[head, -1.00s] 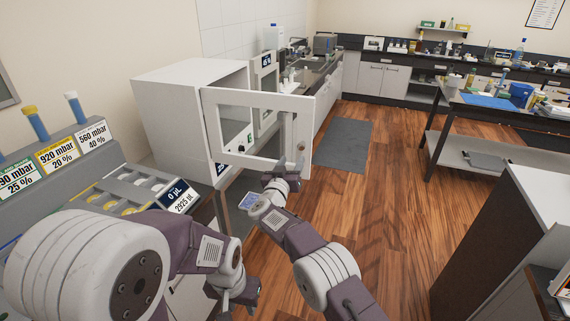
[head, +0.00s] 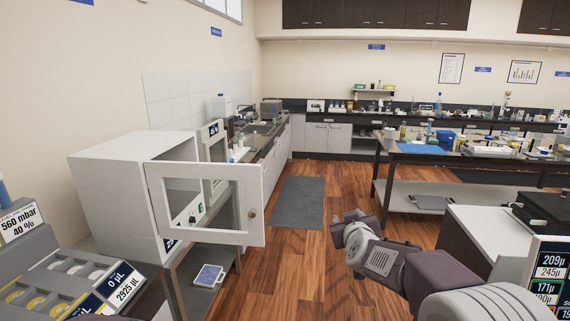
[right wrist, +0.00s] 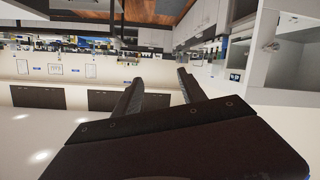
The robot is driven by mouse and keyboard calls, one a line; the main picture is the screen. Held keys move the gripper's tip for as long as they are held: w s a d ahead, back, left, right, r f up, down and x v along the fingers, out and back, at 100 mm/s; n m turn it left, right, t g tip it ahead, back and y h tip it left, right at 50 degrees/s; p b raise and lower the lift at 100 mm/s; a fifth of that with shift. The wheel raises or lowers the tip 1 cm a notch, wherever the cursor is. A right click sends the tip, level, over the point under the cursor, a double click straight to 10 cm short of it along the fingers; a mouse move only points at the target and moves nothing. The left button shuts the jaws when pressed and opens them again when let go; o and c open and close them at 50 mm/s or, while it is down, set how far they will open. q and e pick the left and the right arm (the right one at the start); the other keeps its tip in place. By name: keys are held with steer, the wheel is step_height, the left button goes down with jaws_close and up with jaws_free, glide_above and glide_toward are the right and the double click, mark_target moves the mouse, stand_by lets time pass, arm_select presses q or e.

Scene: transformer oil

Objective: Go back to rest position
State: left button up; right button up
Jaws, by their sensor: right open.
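My right gripper (head: 346,226) is in the head view, raised over the wooden floor right of centre, with its arm coming in from the lower right. In the right wrist view its two dark fingers (right wrist: 158,84) stand apart with nothing between them. It is clear of the white cabinet's open door (head: 253,203), which stands to its left. My left gripper is out of view.
The white cabinet (head: 105,205) stands at left with its framed door swung out. A grey rack (head: 50,268) with volume labels is at lower left. A white-topped counter (head: 478,236) stands at right. A grey mat (head: 298,203) lies on open floor.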

steer(key=s+f+m+g, duration=0.1)
steer(key=s+f+g, duration=0.5)
steer(key=s+f, duration=0.6)
steer(key=s+f+m+g+y, duration=0.1)
steer(key=s+f+g, duration=0.6)
steer(key=s, duration=1.5)
step_height(320, 180, down, 6)
steer(key=shift+r+m+g, duration=0.2)
steer(key=shift+m+g, duration=0.1)
steer(key=shift+m, duration=0.1)
steer(key=shift+w+d, duration=0.1)
